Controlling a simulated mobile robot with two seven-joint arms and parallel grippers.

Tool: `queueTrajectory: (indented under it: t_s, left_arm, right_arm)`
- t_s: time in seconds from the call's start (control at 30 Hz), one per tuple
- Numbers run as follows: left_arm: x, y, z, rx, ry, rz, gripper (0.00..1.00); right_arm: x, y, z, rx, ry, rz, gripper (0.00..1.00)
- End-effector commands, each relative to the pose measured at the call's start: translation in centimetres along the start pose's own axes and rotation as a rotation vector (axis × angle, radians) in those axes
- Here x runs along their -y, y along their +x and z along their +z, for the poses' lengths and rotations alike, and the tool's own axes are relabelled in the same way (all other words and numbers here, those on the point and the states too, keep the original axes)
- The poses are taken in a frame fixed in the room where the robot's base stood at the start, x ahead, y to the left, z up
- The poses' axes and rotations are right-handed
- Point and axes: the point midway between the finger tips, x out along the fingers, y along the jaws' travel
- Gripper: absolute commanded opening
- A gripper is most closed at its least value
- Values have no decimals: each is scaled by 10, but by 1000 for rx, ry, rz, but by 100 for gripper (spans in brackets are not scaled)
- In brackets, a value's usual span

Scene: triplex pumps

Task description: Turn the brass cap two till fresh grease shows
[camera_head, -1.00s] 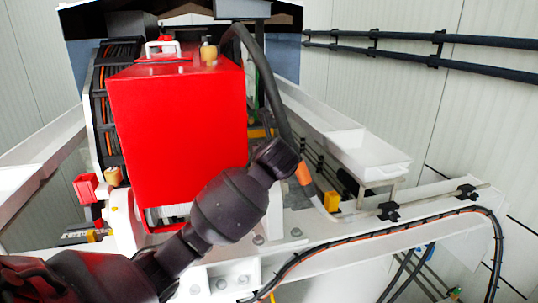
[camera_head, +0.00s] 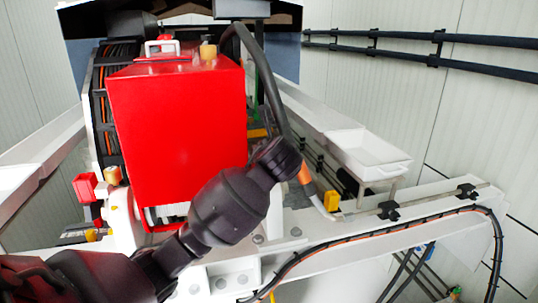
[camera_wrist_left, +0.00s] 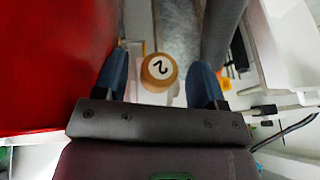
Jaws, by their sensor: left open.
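The brass cap marked 2 (camera_wrist_left: 158,72) shows in the left wrist view, its round pale face with a black "2" toward the camera. My left gripper (camera_wrist_left: 160,66) is open, with one blue-grey finger on each side of the cap. Gaps show between the cap and both fingers. I cannot make out this cap in the head view, where my left forearm and wrist reach in front of the red housing's right edge. Whether any grease shows at the cap is too small to tell. My right gripper is in neither view.
The red housing (camera_head: 180,130) fills the middle left. Other brass caps sit on its top (camera_head: 208,50) and at its left side (camera_head: 112,175). A thick dark hose (camera_head: 268,85) runs down close to my wrist. White rails and a white tray (camera_head: 368,152) lie to the right.

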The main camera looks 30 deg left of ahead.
Motion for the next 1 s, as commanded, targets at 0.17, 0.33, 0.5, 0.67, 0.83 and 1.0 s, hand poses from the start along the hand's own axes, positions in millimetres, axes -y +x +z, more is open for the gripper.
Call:
queueTrajectory:
  t_s: [0.17,0.33,0.5,0.67,0.83,1.0]
  left_arm:
    - [0,-35,1,4,-1,-2,64]
    - [0,-60,1,3,-1,-2,64]
    - [0,-73,0,1,0,0,64]
    - [0,-76,0,0,0,1,64]
    - [0,-76,0,0,0,1,64]
    - [8,-82,8,7,-16,-21,64]
  right_arm:
    - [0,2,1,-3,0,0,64]
    - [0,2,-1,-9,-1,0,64]
    - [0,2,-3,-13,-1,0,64]
    - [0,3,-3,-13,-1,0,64]
    - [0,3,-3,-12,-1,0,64]
    - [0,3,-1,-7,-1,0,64]
